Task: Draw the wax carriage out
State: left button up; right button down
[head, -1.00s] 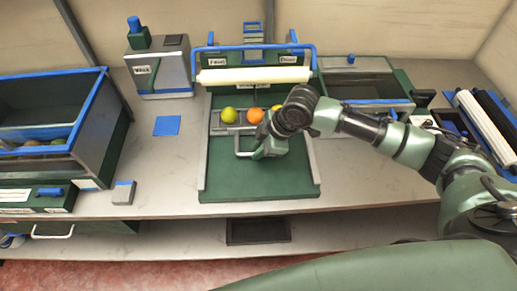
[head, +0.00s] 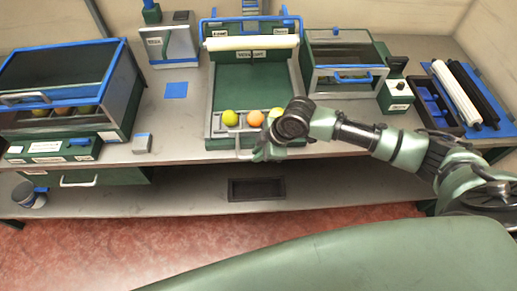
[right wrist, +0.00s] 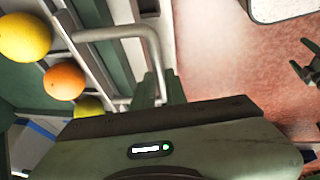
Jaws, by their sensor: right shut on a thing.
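The wax carriage (head: 218,132) is a grey slatted tray at the front end of the green machine bed (head: 250,82). It carries a yellow-green fruit (head: 230,117), an orange one (head: 255,118) and a yellow one (head: 277,113) in a row. They also show in the right wrist view, with the yellow one (right wrist: 25,37) and the orange one (right wrist: 65,81) nearest. My right gripper (right wrist: 157,88) is shut on the carriage's grey bar handle (right wrist: 118,33). In the head view, my right gripper (head: 258,154) partly hides the handle.
A cream roller (head: 252,43) spans the back of the bed. A blue-edged glazed bin (head: 125,85) stands left and a glazed box (head: 340,75) right. A tray with rollers (head: 455,95) lies far right. A lower shelf (head: 340,178) runs beneath; red floor lies in front.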

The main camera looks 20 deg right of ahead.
jog(key=shift+a, duration=0.1)
jog(key=shift+s, duration=0.15)
jog(key=c, duration=1.6)
grip_release()
jog(key=shift+o, duration=0.7)
jog(key=shift+s, duration=0.15)
jog(key=shift+r, duration=0.1)
jog(key=b+v, duration=0.1)
jog(key=v, duration=0.6)
jog(key=shift+r, duration=0.3)
jog(key=shift+s, duration=0.1)
